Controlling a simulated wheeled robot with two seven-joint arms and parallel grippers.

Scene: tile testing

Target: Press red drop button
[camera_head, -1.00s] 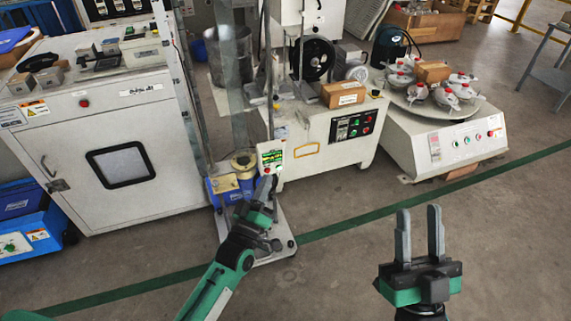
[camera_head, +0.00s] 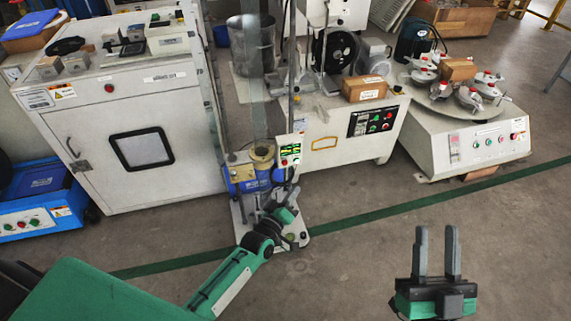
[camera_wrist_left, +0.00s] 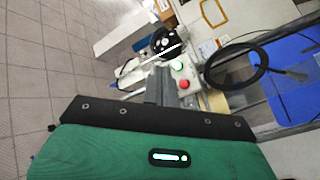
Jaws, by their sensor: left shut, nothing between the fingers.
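A small upright control panel (camera_head: 290,151) with a green display stands on the tester with the clear column. In the left wrist view, a red button (camera_wrist_left: 181,84) and a green button (camera_wrist_left: 180,67) show on a pale box, just beyond the fingers. My left gripper (camera_head: 291,186) is shut and empty, low in front of the tester and just below the panel in the head view. In the left wrist view, its fingers (camera_wrist_left: 165,80) point towards the box, left of the red button. Contact cannot be told. My right gripper (camera_head: 437,232) is open and empty at lower right.
A white cabinet (camera_head: 110,180) stands left, with a blue box (camera_head: 45,222) beside it. A second machine (camera_head: 345,135) and a turntable machine (camera_head: 470,150) stand right. The floor in front, marked by a green line (camera_head: 400,212), is clear.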

